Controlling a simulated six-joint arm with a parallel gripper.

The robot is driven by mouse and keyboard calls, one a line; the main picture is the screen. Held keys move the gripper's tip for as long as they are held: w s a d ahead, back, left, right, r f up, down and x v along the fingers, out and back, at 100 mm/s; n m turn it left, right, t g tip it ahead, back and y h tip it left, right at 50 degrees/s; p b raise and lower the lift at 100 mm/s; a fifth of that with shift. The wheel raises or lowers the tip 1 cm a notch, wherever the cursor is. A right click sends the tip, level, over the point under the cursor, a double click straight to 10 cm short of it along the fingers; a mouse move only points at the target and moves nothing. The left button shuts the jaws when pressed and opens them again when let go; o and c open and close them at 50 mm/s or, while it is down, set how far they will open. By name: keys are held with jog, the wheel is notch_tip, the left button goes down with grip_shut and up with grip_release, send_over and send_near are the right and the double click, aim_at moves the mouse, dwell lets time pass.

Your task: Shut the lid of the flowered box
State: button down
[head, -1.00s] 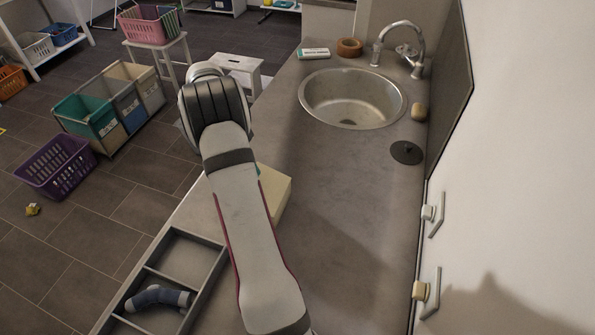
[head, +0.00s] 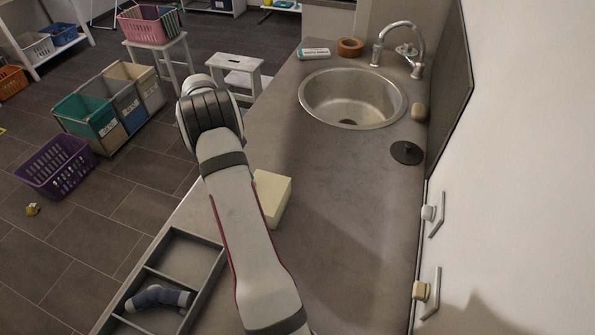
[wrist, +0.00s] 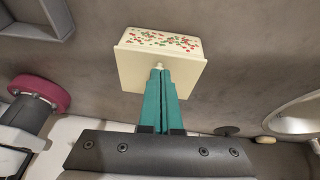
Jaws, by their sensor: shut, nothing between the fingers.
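The flowered box (wrist: 160,40) is cream, with small red and green flowers on one face in the wrist view. Its plain cream lid (wrist: 190,75) is a little wider than the body. It looks flat on the box, with no gap that I can see. In the head view the box (head: 273,193) stands on the counter, partly hidden by my arm. My gripper (wrist: 160,68) has teal fingers, shut and empty. In the wrist view their tips overlap the lid by a small pale knob; I cannot tell whether they touch. The head view hides the gripper.
A grey divided tray (head: 190,258) with a blue-grey sock lies on the counter at lower left. The sink (head: 352,98), tap and dark round disc (head: 406,152) are farther back and right. The counter between box and wall is clear.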

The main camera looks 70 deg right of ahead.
jog(key=shift+s+f, duration=0.25)
jog(key=shift+s, duration=0.6)
jog(key=r, duration=0.3)
jog(key=shift+w+d+r, duration=0.1)
jog(key=shift+d+r, duration=0.1)
jog(key=shift+r, duration=0.2)
jog(key=w+r, duration=0.7)
jog(key=r, duration=0.1)
jog(key=a+r+n+t, duration=0.1)
jog(key=a+r+n, duration=0.4)
jog(key=a+n, duration=0.45)
jog(key=a+r+n+t, duration=0.1)
jog(key=a+r+n, duration=0.4)
jog(key=a, duration=0.8)
jog(key=s+a+f+n+t, duration=0.1)
jog(key=s+a+f+n, duration=0.3)
jog(key=s+a+n, duration=0.3)
jog(key=s+a+f+n+t+y, duration=0.1)
jog(key=s+a+f+n, duration=0.3)
jog(key=s+a+n, duration=0.4)
jog(key=s+a, duration=0.3)
jog(key=s, duration=0.1)
jog(key=shift+a, duration=0.2)
